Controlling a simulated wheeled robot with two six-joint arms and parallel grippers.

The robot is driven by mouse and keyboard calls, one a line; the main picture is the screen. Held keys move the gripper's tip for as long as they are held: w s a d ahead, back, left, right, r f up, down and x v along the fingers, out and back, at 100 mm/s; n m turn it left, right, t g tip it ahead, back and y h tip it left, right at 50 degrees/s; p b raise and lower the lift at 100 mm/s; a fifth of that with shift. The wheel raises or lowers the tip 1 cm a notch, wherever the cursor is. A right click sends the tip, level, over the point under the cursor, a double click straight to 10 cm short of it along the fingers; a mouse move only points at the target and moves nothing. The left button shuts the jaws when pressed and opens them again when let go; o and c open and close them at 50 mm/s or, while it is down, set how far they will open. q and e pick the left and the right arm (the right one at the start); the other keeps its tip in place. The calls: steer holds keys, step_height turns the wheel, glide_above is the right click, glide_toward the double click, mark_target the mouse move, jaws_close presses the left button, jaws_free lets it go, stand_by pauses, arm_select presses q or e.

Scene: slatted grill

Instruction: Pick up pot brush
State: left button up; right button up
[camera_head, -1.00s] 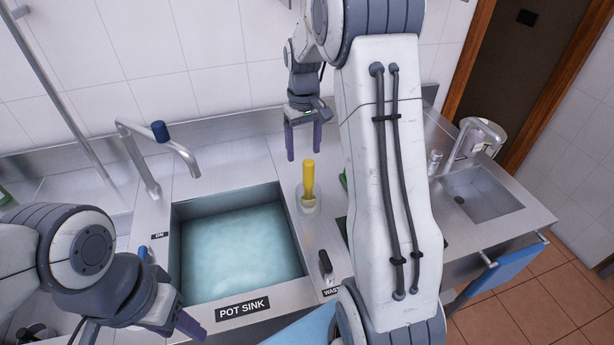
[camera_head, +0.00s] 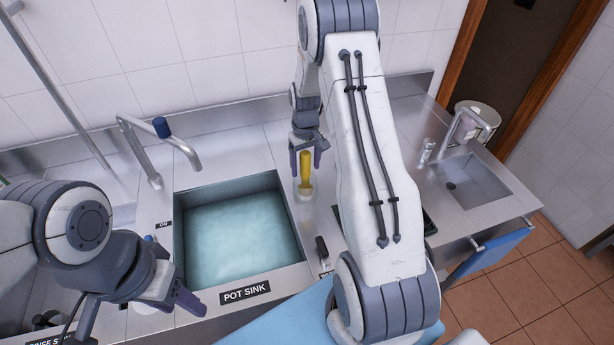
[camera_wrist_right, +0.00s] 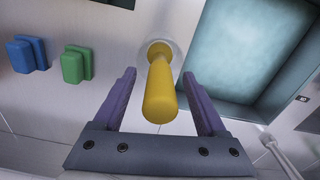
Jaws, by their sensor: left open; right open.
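The pot brush (camera_head: 305,173) has a yellow handle and stands upright in a small clear holder (camera_head: 305,194) on the counter, right of the pot sink. My right gripper (camera_head: 305,163) is open, with its fingers on either side of the handle in the head view. In the right wrist view the handle (camera_wrist_right: 160,92) points up between the open purple fingers of the gripper (camera_wrist_right: 160,98), with a gap on each side. The brush head is hidden in the holder. My left gripper (camera_head: 188,306) is open and empty at the front left edge of the pot sink.
The pot sink (camera_head: 240,228) holds cloudy water, with a tap (camera_head: 160,145) at its back left. Blue (camera_wrist_right: 27,54) and green (camera_wrist_right: 76,64) sponges lie on the counter in the right wrist view. A small basin (camera_head: 470,184) is at the right. The tiled wall is close behind.

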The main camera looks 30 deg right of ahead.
jaws_close()
steer(key=shift+r, duration=0.1)
